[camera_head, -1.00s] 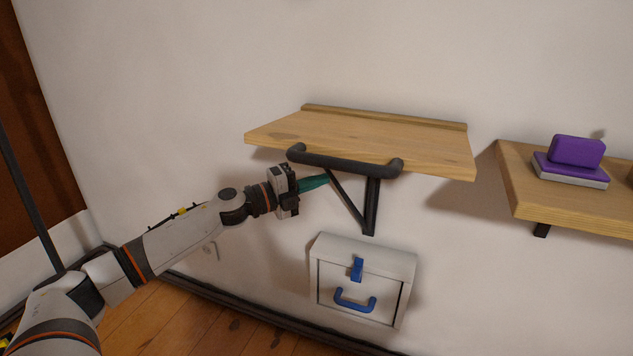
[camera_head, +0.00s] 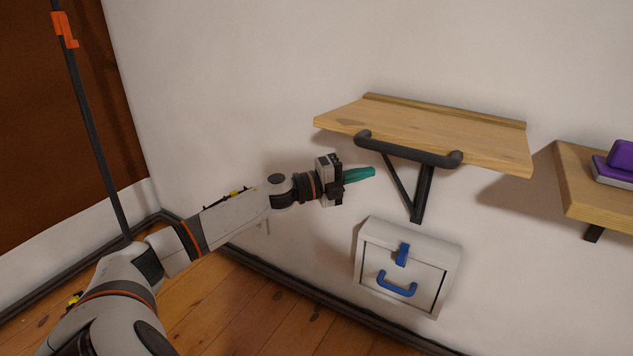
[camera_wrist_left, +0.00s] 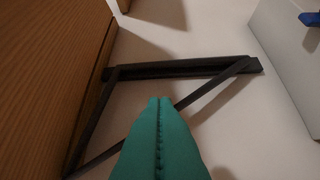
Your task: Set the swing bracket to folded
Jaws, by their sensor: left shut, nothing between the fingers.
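The swing bracket (camera_head: 423,193) is a dark metal triangle under a wooden shelf board (camera_head: 440,130). It stands out from the wall beneath the board, with a diagonal brace. In the left wrist view the bracket (camera_wrist_left: 190,70) lies ahead of the fingers, the board (camera_wrist_left: 45,70) on the left. A dark bar handle (camera_head: 405,150) runs along the board's front edge. My left gripper (camera_head: 372,173) has teal fingers, shut and empty, just left of the bracket and below the board; I cannot tell whether it touches the brace. My right gripper is not in view.
A white wall box (camera_head: 450,262) with a blue latch and blue handle hangs below the bracket. A second shelf (camera_head: 575,190) at the right holds a purple object (camera_head: 618,160). A dark pole (camera_head: 90,130) stands at the left. Wall left of the board is clear.

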